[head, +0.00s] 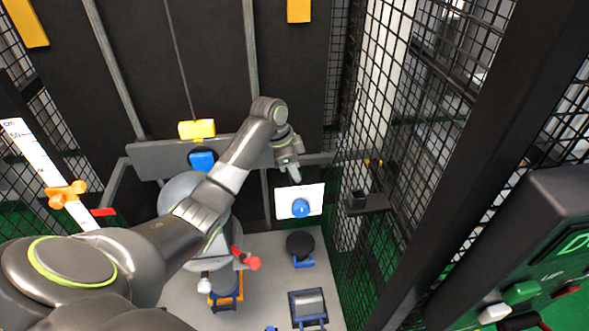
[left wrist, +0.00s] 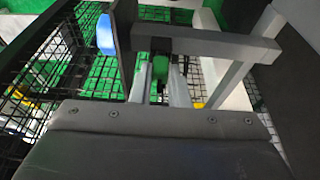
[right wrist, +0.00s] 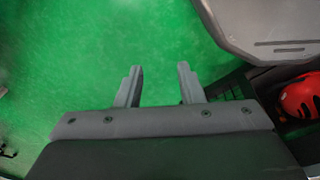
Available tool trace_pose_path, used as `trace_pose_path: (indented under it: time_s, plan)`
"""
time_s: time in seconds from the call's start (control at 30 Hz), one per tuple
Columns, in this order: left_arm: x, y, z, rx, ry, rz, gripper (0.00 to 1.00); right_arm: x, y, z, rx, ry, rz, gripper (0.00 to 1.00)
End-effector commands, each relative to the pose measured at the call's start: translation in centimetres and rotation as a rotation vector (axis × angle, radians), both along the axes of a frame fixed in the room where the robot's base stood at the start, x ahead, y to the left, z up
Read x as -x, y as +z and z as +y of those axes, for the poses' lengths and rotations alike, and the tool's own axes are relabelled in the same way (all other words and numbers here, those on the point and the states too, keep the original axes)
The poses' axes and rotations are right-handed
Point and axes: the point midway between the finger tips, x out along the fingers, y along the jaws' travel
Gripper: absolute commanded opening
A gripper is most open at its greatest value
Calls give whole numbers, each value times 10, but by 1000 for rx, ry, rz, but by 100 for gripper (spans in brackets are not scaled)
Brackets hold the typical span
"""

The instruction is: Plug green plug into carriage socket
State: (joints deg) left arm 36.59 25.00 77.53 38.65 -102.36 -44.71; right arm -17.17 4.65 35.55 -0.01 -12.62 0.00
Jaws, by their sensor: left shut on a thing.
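My left gripper (head: 291,175) reaches toward the back of the tower, just above a white panel with a blue dome. In the left wrist view my left gripper (left wrist: 162,85) is shut on a small green piece, the green plug (left wrist: 159,66), mostly hidden between the fingers. A black block on a grey bar (left wrist: 215,45) is right beyond the fingertips; I cannot tell whether the plug touches it. I cannot make out the carriage socket for certain. My right gripper (right wrist: 158,88) is open and empty above green floor, and is out of the head view.
The white panel (head: 300,201) stands right below the left gripper. A small dark shelf (head: 362,202) and black mesh are at its right. A control panel (head: 535,270) stands at far right.

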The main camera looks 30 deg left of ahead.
Motion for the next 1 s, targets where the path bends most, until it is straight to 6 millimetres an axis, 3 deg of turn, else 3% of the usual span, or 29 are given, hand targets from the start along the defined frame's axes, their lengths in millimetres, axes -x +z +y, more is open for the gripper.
trace_pose_path:
  time_s: [0.23, 0.27, 0.47, 0.77, 1.0]
  plan:
    - [0, -3, 0, 1, 0, 1, 2, 0, 5, 2, -2, -1, 1, 34]
    - [0, -3, 0, 0, 0, 0, 16, 0, 5, 2, -2, -1, 1, 34]
    - [0, -4, 0, 0, 0, 0, 40, 0, 4, 2, -3, -1, 1, 34]
    - [0, -1, 1, -1, 0, -1, 40, 1, 3, 2, -3, -1, 1, 34]
    - [6, 30, 10, -4, 1, -6, 40, 1, -4, 2, -3, -1, 1, 34]
